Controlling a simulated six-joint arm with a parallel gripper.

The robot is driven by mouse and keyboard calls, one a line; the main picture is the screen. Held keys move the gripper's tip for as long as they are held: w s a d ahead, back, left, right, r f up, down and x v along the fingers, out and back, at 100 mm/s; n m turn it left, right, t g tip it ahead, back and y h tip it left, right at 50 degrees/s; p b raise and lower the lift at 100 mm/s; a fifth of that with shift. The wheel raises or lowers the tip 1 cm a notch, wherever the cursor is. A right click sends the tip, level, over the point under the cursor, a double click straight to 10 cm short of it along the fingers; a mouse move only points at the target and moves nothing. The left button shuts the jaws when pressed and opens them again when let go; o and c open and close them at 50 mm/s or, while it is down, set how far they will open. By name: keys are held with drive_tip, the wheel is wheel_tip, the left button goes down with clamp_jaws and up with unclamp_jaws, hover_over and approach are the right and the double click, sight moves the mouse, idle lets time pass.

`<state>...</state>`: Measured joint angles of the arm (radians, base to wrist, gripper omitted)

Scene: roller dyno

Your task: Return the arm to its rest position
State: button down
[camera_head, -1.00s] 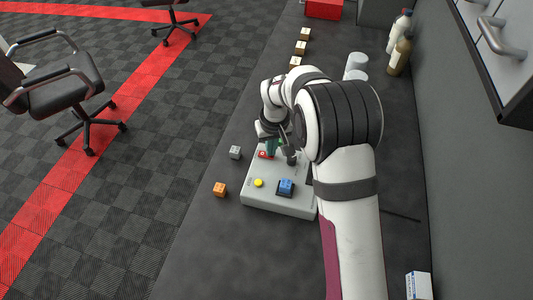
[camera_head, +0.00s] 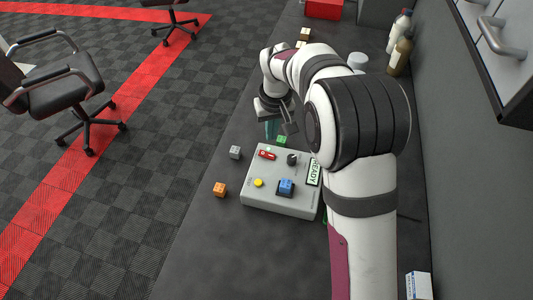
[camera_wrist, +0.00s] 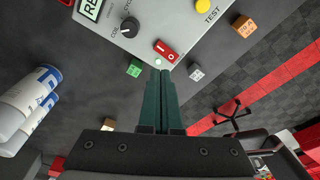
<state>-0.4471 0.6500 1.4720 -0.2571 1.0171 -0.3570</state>
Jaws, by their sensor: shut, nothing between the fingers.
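My gripper (camera_head: 271,130) is above the dark bench top, just beyond the far edge of the grey control box (camera_head: 262,203). In the wrist view my gripper (camera_wrist: 160,74) shows two dark green fingers pressed together with nothing between them. The box carries a red rocker switch (camera_head: 267,155), a black knob (camera_head: 292,159), a yellow button (camera_head: 258,183), a blue part (camera_head: 286,187) and a display (camera_head: 314,172) reading READY. The fingers are apart from the box. My arm hides part of the bench to the right.
A green cube (camera_head: 281,140) lies near the fingers. A grey cube (camera_head: 235,152) and an orange cube (camera_head: 220,189) lie left of the box. Bottles (camera_head: 399,53) and a white cylinder (camera_head: 358,61) stand by the wall. A red box (camera_head: 323,9) sits at the far end.

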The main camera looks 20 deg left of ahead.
drive_tip(key=s+d+r+m+g, duration=0.1)
drive_tip(key=s+d+r+m, duration=0.35)
drive_tip(key=s+d, duration=0.45)
drive_tip(key=s+d+r+m, duration=0.3)
drive_tip(key=s+d+r, duration=0.35)
drive_tip(key=s, duration=0.45)
drive_tip(key=s+d+f+m, duration=0.1)
drive_tip(key=s+m, duration=0.1)
drive_tip(key=s, duration=0.3)
drive_tip(key=s+d+f+m+y, duration=0.1)
drive_tip(key=s+f+m, duration=0.1)
drive_tip(key=s, duration=0.4)
drive_tip(key=shift+s+d+g, duration=0.3)
drive_tip(key=shift+d+g, duration=0.05)
drive_tip(key=shift+g, duration=0.05)
drive_tip(key=c, duration=1.6)
unclamp_jaws()
